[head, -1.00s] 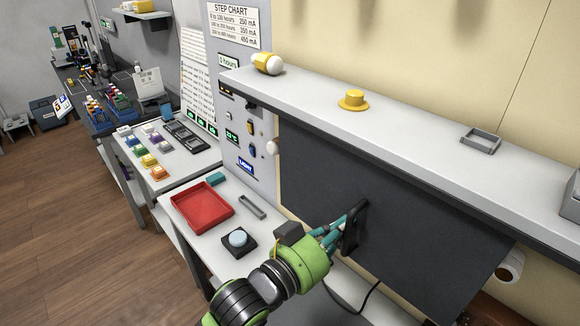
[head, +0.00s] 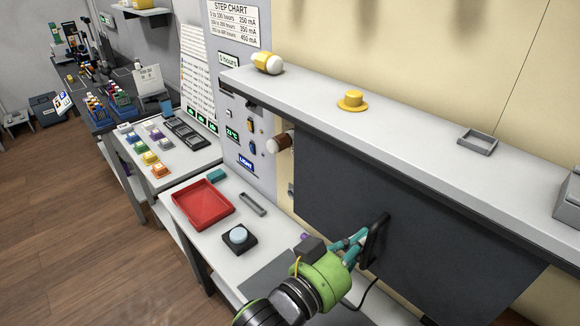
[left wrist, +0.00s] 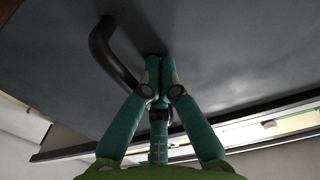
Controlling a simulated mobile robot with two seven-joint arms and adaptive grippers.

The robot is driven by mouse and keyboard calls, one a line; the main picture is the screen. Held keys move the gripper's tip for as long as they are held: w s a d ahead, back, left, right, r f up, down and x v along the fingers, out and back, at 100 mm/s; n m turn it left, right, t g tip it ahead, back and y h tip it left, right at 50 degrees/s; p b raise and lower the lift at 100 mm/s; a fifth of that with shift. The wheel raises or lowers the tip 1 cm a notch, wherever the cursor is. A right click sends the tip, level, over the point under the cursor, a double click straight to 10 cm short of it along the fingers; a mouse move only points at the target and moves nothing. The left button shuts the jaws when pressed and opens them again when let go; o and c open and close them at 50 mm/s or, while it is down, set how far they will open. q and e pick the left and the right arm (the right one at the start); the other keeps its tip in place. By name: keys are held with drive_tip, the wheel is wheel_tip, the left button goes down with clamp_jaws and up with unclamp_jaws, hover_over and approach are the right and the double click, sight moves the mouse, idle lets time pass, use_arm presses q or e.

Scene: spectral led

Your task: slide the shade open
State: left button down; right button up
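The dark grey shade (head: 340,190) is a flat panel under the long shelf, with its left edge now to the right of the instrument panel. A black bar handle (head: 373,240) stands out from its face. My left gripper (head: 362,243) is at the handle, its teal fingers closed around the bar. In the left wrist view the fingertips (left wrist: 158,66) meet near the dark panel (left wrist: 230,45), and the curved handle (left wrist: 108,55) passes behind and between the fingers. The exact contact is partly hidden. My right gripper is not in view.
A brown cylinder with a white end (head: 280,143) shows at the shade's left edge. The shelf (head: 400,140) above holds a yellow hat-shaped piece (head: 352,101) and a small grey tray (head: 478,142). A red tray (head: 204,204) and a round button box (head: 239,238) sit on the white bench.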

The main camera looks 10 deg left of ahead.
sight(407, 256)
use_arm(q)
drive_tip(key=shift+s+d+p, duration=0.2)
drive_tip(key=shift+s+d, duration=0.45)
drive_tip(key=shift+d, duration=0.2)
drive_tip(key=shift+s+d+p, duration=0.2)
drive_tip(key=shift+s+d, duration=0.45)
drive_tip(key=shift+d, duration=0.2)
drive_tip(key=shift+s+d, duration=0.8)
drive_tip(key=shift+d, duration=0.2)
